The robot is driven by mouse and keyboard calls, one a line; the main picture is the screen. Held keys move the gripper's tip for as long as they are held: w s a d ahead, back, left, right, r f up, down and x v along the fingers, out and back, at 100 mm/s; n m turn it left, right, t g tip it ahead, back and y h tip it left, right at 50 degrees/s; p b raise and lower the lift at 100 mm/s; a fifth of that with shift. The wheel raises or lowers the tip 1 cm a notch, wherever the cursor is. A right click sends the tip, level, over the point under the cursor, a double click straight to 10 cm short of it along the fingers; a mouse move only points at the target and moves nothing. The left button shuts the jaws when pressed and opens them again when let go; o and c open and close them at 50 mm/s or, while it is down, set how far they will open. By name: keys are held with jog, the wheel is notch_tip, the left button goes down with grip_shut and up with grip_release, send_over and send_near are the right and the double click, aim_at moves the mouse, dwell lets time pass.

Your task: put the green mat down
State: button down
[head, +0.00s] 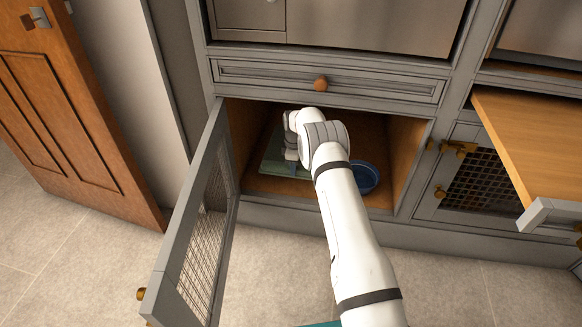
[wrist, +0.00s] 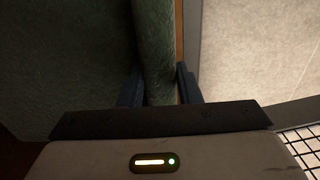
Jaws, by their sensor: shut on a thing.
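The green mat (head: 272,160) is inside the open lower cabinet (head: 397,160), at the left of its floor. In the wrist view the mat (wrist: 65,60) fills the left side, with a raised rolled or folded edge between my fingers. My gripper (wrist: 160,88) is shut on that edge. In the head view my arm reaches into the cabinet and mostly hides my gripper (head: 290,165) and part of the mat. I cannot tell whether the whole mat rests on the cabinet floor.
A blue bowl (head: 364,177) stands in the cabinet right of my wrist. The mesh door (head: 205,240) is swung open at the left. A drawer (head: 330,82) is closed above. A wooden board (head: 535,145) juts out at the right. The tiled floor in front is mostly clear.

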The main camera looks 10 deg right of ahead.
jog(key=b, duration=0.3)
send_over(294, 189)
jog(key=shift+w+f, duration=0.1)
jog(key=shift+f, duration=3.65)
jog(key=c, duration=1)
grip_release()
jog(key=shift+o, duration=0.2)
